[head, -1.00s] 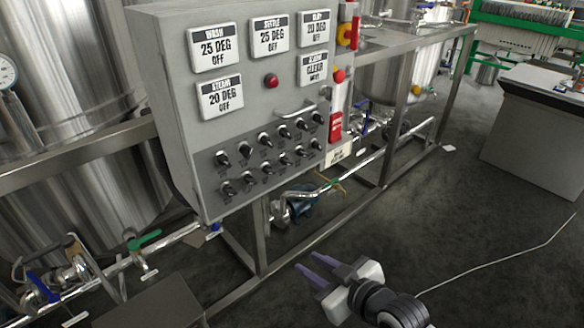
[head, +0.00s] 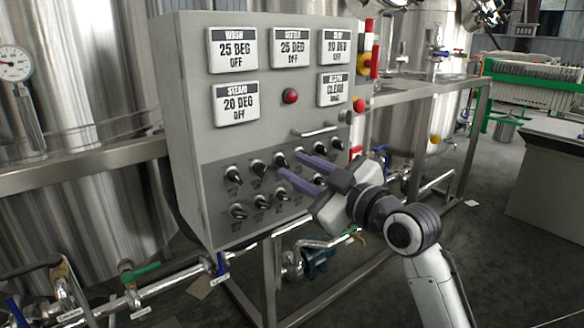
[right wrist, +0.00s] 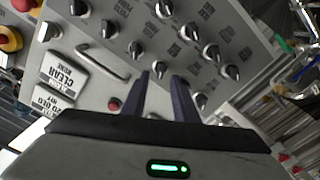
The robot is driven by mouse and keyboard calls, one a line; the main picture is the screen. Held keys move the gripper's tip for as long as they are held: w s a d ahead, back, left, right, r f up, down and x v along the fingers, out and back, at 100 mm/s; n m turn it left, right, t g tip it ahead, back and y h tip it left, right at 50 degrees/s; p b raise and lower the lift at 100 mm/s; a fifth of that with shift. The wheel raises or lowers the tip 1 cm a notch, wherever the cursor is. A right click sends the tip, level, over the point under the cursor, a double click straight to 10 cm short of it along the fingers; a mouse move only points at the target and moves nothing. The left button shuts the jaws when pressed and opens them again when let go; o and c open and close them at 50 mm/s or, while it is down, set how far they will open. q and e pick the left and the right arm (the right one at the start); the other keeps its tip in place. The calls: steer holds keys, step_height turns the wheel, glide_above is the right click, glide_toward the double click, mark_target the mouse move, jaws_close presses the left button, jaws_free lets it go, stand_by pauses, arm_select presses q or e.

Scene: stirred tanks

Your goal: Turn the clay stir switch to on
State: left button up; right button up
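The grey control panel (head: 190,120) carries two rows of black rotary knobs on its lower part, such as one at the upper left (head: 233,174). Their labels are too small to read, so I cannot tell which knob is the clay stir switch. The top-right display (head: 336,47), probably the clay one, reads 20 DEG OFF. My right gripper (head: 294,165) is open and empty in front of the knobs, its fingers hiding some of them. In the right wrist view my right gripper (right wrist: 162,75) points at the panel with knobs (right wrist: 135,49) ahead. My left gripper is not in view.
A metal handle (head: 315,131) sticks out above the knobs, near my right gripper. A red button (head: 290,96) sits between the displays. A yellow-and-red switch (head: 364,64) is on the panel's right side. Pipes and frame bars run below; steel tanks (head: 90,90) stand behind.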

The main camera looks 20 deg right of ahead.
mark_target(283, 163)
steer(key=shift+x, duration=1.25)
jaws_close()
